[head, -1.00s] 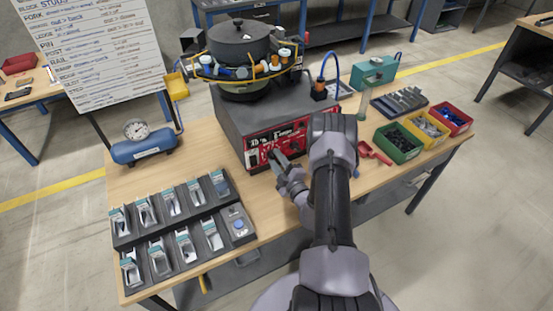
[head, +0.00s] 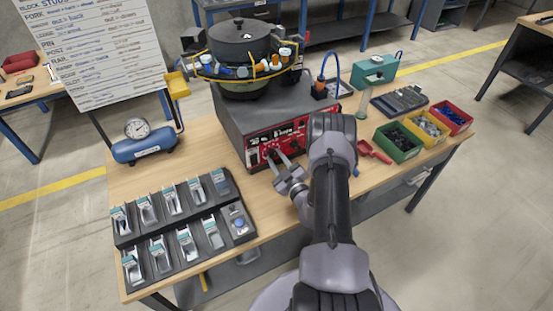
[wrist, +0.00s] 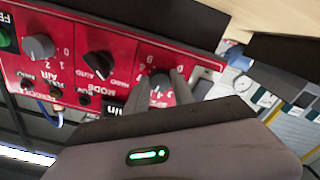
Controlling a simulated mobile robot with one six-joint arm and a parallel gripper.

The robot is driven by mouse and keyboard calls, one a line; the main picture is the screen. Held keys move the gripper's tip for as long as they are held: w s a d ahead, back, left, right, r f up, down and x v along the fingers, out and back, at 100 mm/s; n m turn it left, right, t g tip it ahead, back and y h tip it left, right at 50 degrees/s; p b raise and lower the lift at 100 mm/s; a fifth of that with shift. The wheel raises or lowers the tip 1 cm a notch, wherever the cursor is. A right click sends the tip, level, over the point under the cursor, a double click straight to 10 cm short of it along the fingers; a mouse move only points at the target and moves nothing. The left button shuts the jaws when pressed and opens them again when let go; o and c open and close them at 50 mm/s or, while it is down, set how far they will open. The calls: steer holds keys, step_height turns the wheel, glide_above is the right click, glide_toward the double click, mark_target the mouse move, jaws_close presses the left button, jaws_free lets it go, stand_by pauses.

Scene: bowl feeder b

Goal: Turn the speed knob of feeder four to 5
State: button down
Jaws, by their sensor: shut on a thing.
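The feeder's red control panel (head: 257,150) is on the front of a dark grey box with a bowl (head: 240,42) on top. In the wrist view the panel (wrist: 125,68) appears turned over. My gripper (head: 274,156) reaches the panel's left part. Numbers show around this knob, partly hidden by the fingers. Its pointer setting is not clear, nor is its name label.
A black mode knob (wrist: 98,65) and a grey air knob (wrist: 38,47) are beside the gripped knob. A blue tank with a gauge (head: 142,148) and green, yellow and red bins (head: 399,143) stand on the bench.

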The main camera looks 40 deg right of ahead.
stand_by(0.3)
steer(key=c, duration=1.1)
jaws_free()
steer(key=shift+s, duration=0.1)
steer(key=p+v, duration=0.2)
steer(key=v, duration=1.5)
steer(key=shift+s+p, duration=0.15)
steer(key=shift+p, duration=0.2)
